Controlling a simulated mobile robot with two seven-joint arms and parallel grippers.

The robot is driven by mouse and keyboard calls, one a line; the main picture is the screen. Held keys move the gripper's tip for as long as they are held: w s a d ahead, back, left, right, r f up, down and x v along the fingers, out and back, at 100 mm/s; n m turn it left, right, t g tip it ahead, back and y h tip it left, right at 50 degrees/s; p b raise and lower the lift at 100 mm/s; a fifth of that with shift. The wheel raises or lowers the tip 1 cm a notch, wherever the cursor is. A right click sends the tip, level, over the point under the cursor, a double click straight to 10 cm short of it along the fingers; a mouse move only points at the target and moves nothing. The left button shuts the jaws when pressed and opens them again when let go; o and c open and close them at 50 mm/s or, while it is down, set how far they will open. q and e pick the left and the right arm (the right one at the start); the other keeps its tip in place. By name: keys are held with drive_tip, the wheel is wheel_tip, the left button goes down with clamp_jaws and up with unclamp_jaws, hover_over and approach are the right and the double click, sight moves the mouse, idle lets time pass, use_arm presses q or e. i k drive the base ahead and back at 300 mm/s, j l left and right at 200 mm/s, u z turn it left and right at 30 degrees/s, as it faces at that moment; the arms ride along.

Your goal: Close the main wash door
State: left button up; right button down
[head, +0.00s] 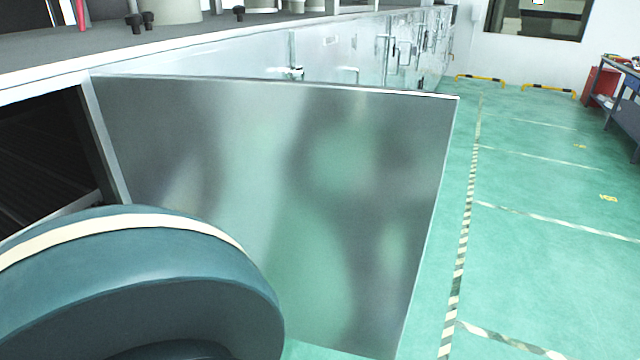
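The main wash door (275,200) is a large flat brushed-metal panel. It stands open, swung out from the long white machine, with its hinge side at the left beside a dark opening (45,155). Its free edge is at the right, over the green floor. A rounded blue-grey part of my own arm with a cream band fills the lower left, in front of the opening and the door's lower left part. No gripper fingers show. I cannot tell whether my arm touches the door.
The machine's white side (340,45) runs back with several handles and fittings. Green floor (550,260) with striped lines is clear at the right. A workbench (625,85) stands at the far right, and yellow-black floor barriers (548,90) are at the back.

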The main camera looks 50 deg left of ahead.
sight(331, 190)
drive_tip(key=i+l+z, duration=0.1)
drive_tip(key=i+l, duration=0.7)
drive_tip(key=i, duration=0.25)
drive_tip(key=i+u, duration=0.15)
drive_tip(key=u, duration=0.25)
drive_tip(key=i+u, duration=0.15)
drive_tip(key=u, duration=0.25)
drive_tip(key=i+u, duration=0.15)
drive_tip(key=u, duration=0.25)
drive_tip(key=i+l+u, duration=0.1)
drive_tip(key=u, duration=0.25)
drive_tip(key=i+u, duration=0.1)
drive_tip(key=u, duration=0.3)
drive_tip(key=i+l+u, duration=0.1)
drive_tip(key=u, duration=0.3)
drive_tip(key=i+l+u, duration=0.1)
drive_tip(key=u, duration=0.35)
drive_tip(key=l+u, duration=0.25)
drive_tip(key=u, duration=0.15)
drive_tip(key=i+l+u, duration=0.15)
drive_tip(key=u, duration=0.3)
drive_tip(key=i+l+u, duration=0.1)
drive_tip(key=l+u, duration=0.2)
drive_tip(key=u, duration=0.15)
drive_tip(key=i+l+u, duration=0.1)
drive_tip(key=l+u, duration=0.15)
drive_tip(key=u, duration=0.15)
drive_tip(key=l+u, duration=0.5)
